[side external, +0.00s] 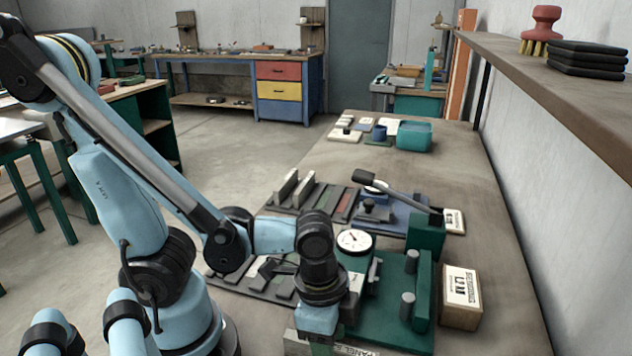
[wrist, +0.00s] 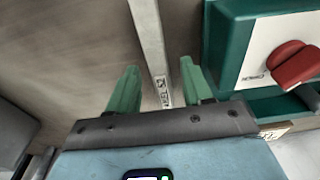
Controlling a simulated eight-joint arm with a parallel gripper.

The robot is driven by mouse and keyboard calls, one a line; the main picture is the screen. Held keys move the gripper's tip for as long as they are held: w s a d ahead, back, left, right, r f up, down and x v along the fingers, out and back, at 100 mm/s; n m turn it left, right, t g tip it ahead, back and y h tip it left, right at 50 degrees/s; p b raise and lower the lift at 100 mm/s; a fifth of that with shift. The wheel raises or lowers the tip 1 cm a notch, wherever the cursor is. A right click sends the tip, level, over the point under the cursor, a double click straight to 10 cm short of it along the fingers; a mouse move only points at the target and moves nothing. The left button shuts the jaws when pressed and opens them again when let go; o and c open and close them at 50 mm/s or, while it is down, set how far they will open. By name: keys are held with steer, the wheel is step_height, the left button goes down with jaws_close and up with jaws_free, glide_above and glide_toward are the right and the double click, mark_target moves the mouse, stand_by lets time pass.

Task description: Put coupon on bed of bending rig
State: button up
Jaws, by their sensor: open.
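My gripper (wrist: 159,88) has two green fingers, which stand apart in the wrist view. A long pale grey strip (wrist: 148,38), apparently the coupon, runs from the top edge down between them. It has a small printed label near the fingers, and a gap shows on its right side. In the side view the gripper is low in the picture, its fingertips mostly hidden. A green fixture (side external: 416,285) with grey posts and a dial gauge (side external: 355,241) stands just beyond my wrist. It looks like the bending rig; its bed is partly hidden by my arm.
A teal box with a red knob (wrist: 294,66) is close right of the fingers in the wrist view. A labelled box (side external: 461,298) stands right of the fixture. Behind are a lever device (side external: 395,194), slotted strip racks (side external: 335,203) and a teal bin (side external: 404,135).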

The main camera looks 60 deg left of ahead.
steer(key=shift+f, duration=0.75)
jaws_close()
